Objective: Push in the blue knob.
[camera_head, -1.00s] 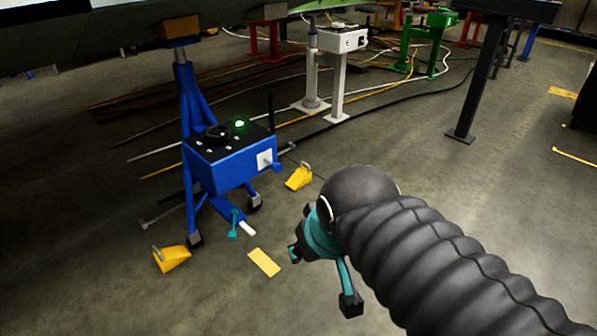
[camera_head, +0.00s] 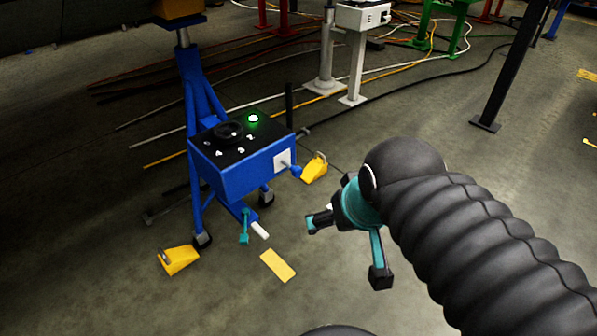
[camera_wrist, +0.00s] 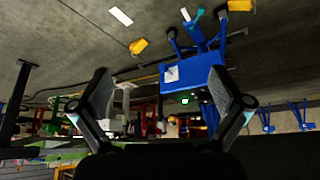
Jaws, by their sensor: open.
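The blue knob (camera_head: 296,171) sticks out from a white plate (camera_head: 283,161) on the right side of the blue control box (camera_head: 240,172). In the wrist view my gripper's fingers (camera_wrist: 160,74) are spread wide.
The box is on a blue wheeled stand (camera_head: 195,100). Yellow chocks (camera_head: 314,168) (camera_head: 178,260) lie near its feet, one just beside the knob. A teal lever (camera_head: 245,226) sits low on the stand. A grey stand (camera_head: 355,60) and cables are behind.

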